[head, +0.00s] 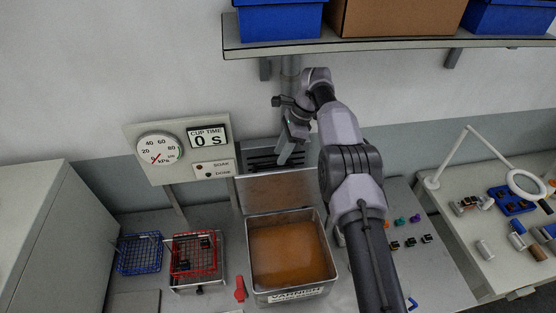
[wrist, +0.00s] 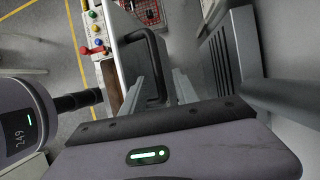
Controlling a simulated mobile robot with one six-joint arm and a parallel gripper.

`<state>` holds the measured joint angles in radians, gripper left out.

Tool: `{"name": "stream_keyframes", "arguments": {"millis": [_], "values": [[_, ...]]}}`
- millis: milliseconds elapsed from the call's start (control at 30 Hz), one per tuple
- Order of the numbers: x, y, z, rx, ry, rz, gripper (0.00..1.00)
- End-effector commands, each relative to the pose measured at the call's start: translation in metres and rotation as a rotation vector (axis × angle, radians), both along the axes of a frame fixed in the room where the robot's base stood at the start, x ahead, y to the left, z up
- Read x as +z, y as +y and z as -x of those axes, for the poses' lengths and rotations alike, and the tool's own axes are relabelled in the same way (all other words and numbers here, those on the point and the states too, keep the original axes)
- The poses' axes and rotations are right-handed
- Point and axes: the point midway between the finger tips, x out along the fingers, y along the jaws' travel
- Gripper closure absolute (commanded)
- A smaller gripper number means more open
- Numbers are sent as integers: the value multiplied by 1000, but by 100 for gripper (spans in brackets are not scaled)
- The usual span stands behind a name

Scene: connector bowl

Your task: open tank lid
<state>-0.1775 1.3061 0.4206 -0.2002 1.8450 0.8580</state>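The varnish tank (head: 328,262) is a metal box of orange-brown liquid on the bench in the head view. Its lid (head: 279,190) stands raised, close to upright, along the tank's back edge, so the liquid is uncovered. In the wrist view the lid (wrist: 131,62) is a pale panel with a black U-shaped handle (wrist: 157,50). My gripper (head: 284,158) is above and behind the lid, pointing down. In the wrist view my gripper (wrist: 158,76) has its two pale fingers apart, with the handle showing between and beyond them. I cannot tell whether they touch it.
A gauge panel (head: 160,123) reads cup time 0 s. A blue basket (head: 139,256) and a red basket (head: 194,255) stand left of the tank. A red handle (head: 240,289) is at its front left. A shelf (head: 390,44) with bins hangs above my arm. Small connectors lie right.

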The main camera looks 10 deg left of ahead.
Motion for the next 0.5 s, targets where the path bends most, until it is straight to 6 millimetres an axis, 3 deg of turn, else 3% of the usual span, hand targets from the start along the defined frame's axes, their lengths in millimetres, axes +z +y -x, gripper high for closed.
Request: {"name": "stream_keyframes", "arguments": {"millis": [100, 167, 500], "values": [[30, -8, -4, -1, 2, 1, 64], [37, -11, -5, -1, 2, 1, 64], [37, -15, -6, 0, 1, 0, 64]]}}
